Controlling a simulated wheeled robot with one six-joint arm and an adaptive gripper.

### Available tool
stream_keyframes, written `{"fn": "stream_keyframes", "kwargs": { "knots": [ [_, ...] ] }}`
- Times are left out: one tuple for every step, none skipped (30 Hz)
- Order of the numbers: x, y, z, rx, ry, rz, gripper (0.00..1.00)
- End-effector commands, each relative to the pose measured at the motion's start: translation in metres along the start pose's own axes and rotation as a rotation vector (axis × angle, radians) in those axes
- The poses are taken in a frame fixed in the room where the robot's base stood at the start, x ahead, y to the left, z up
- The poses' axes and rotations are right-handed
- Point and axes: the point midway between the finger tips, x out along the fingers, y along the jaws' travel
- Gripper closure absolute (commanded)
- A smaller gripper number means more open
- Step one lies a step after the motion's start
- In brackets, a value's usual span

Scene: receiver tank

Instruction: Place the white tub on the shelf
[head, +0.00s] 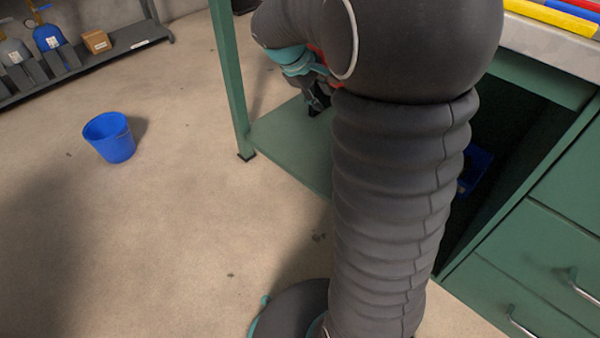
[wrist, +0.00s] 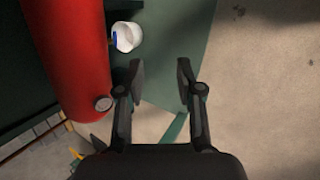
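The white tub (wrist: 128,36) shows in the wrist view at the upper left of centre, close beside a red cylinder. A small blue patch shows on its left side. It appears to be over the green lower shelf (wrist: 178,50), but I cannot tell exactly what it rests on. My gripper (wrist: 160,78) is open and empty, its fingers apart, with the tub beyond and to the left of them. In the head view my arm hides most of the gripper, and I do not see the tub. The green shelf (head: 290,145) of the bench shows behind my arm.
The red cylinder (wrist: 72,50) stands close left of my gripper. A green bench leg (head: 229,80) and green drawers (head: 540,260) flank the shelf. A blue bucket (head: 109,137) stands on otherwise open floor at left. A rack (head: 90,62) holds cylinders and a box.

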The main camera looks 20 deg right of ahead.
Motion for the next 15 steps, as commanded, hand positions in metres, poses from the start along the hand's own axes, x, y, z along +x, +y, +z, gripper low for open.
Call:
{"fn": "stream_keyframes", "kwargs": {
  "knots": [
    [-0.016, -0.01, 0.011, 0.039, 0.037, -0.014, 0.64],
    [-0.023, -0.017, 0.017, 0.062, 0.056, -0.026, 0.64],
    [-0.032, -0.025, 0.024, 0.094, 0.081, -0.042, 0.64],
    [-0.039, -0.032, 0.03, 0.117, 0.101, -0.054, 0.64],
    [-0.045, -0.039, 0.036, 0.139, 0.119, -0.066, 0.64],
    [-0.053, -0.048, 0.043, 0.17, 0.145, -0.082, 0.64],
    [-0.059, -0.055, 0.049, 0.192, 0.165, -0.095, 0.64],
    [-0.064, -0.062, 0.054, 0.215, 0.184, -0.109, 0.64],
    [-0.071, -0.072, 0.062, 0.245, 0.208, -0.127, 0.64],
    [-0.076, -0.079, 0.067, 0.266, 0.226, -0.14, 0.64],
    [-0.081, -0.086, 0.072, 0.287, 0.246, -0.154, 0.64],
    [-0.087, -0.096, 0.079, 0.317, 0.272, -0.174, 0.64],
    [-0.091, -0.104, 0.085, 0.338, 0.29, -0.189, 0.64],
    [-0.095, -0.111, 0.09, 0.36, 0.309, -0.203, 0.64],
    [-0.099, -0.121, 0.097, 0.389, 0.334, -0.224, 0.64]
  ]
}}
